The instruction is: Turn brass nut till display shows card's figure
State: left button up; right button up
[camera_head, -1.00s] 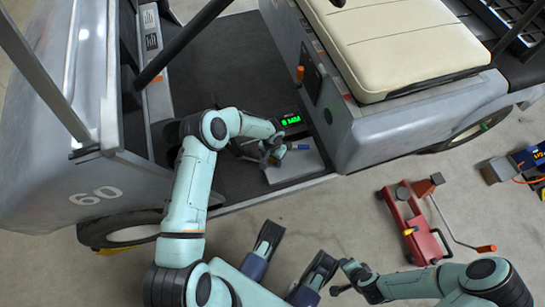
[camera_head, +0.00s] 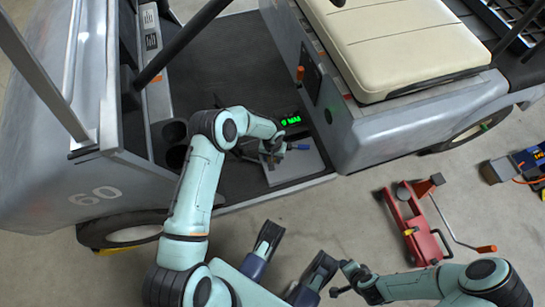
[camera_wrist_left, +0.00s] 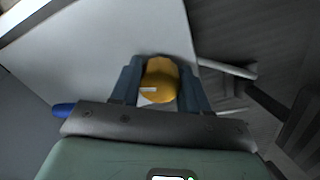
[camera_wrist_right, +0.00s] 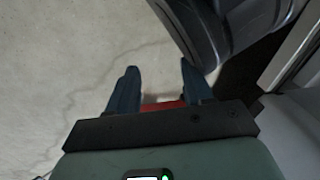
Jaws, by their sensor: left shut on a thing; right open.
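My left gripper (camera_head: 272,158) is over a pale grey plate (camera_head: 308,170) on the cart's floor. In the left wrist view (camera_wrist_left: 160,85) its fingers are shut on the brass nut (camera_wrist_left: 160,80), one on each side. In the head view the nut is hidden by the gripper. The display (camera_head: 291,120) glows green just behind the plate; its small characters are too blurred to read surely. I cannot make out a card. My right gripper (camera_head: 338,290) is open and empty, low in front of the cart; its fingers also show in the right wrist view (camera_wrist_right: 158,85).
A blue-tipped part (camera_head: 299,146) sticks out beside the left gripper. The cream seat (camera_head: 405,45) and grey cart body (camera_head: 400,130) stand to the right. A red jack (camera_head: 408,225) with a crank lies on the concrete. Blue equipment (camera_head: 525,160) is at the right edge.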

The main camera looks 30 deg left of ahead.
pick_arm(q)
jog(key=n, duration=0.5)
jog(key=shift+d+n, duration=0.1)
jog(key=shift+n, duration=0.3)
jog(key=n, duration=0.4)
jog(key=shift+d+n+b, duration=0.1)
jog(key=shift+n+b, duration=0.25)
jog(key=shift+n, duration=0.05)
pick_arm(e)
jog(key=shift+s+d+f+g, duration=0.15)
jog(key=shift+s+f+g, duration=0.15)
jog(key=shift+s+f, duration=0.45)
jog(key=shift+s, duration=0.1)
pick_arm(q)
jog(key=o, duration=1)
